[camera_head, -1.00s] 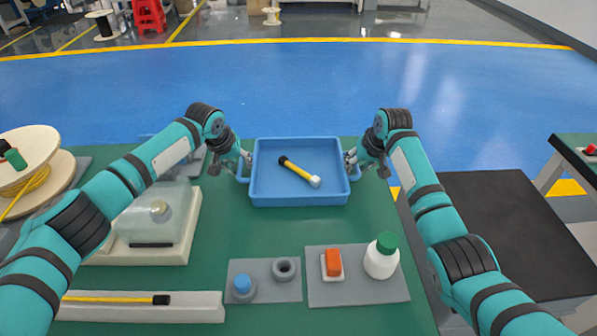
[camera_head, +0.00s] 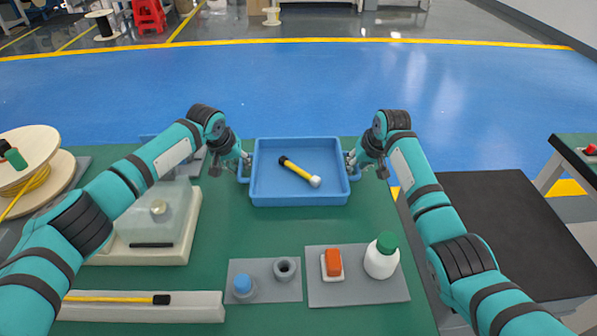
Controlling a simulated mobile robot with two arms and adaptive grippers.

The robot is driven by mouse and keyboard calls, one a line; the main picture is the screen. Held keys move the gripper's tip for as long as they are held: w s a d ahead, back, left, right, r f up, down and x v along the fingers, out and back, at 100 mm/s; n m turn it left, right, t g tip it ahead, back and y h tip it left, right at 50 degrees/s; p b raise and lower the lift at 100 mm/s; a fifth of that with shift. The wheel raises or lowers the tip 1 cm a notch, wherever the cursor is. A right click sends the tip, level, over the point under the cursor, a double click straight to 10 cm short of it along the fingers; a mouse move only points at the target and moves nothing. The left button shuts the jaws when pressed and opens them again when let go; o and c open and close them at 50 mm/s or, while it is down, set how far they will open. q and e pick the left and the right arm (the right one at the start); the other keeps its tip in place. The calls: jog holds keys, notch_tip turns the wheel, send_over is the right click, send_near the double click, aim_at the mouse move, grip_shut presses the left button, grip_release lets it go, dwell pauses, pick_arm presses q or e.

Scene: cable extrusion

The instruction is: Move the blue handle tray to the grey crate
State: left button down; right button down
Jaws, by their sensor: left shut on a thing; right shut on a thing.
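The blue handle tray (camera_head: 298,199) sits at the far middle of the green table, with a loop handle on its left and right sides. A yellow tool with a black end and a pale end (camera_head: 299,171) lies inside it. My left gripper (camera_head: 244,165) is shut on the tray's left handle. My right gripper (camera_head: 352,165) is shut on its right handle. The fingertips are small and partly hidden. I cannot make out a grey crate for certain.
On the green table (camera_head: 215,230), a grey mat (camera_head: 395,295) holds a white bottle (camera_head: 381,258) and an orange-topped item (camera_head: 333,264). A clear-covered box (camera_head: 160,225) stands left. A black-topped surface (camera_head: 500,215) lies right of the table. Table between tray and mats is clear.

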pick_arm(q)
jog(key=shift+r, duration=0.1)
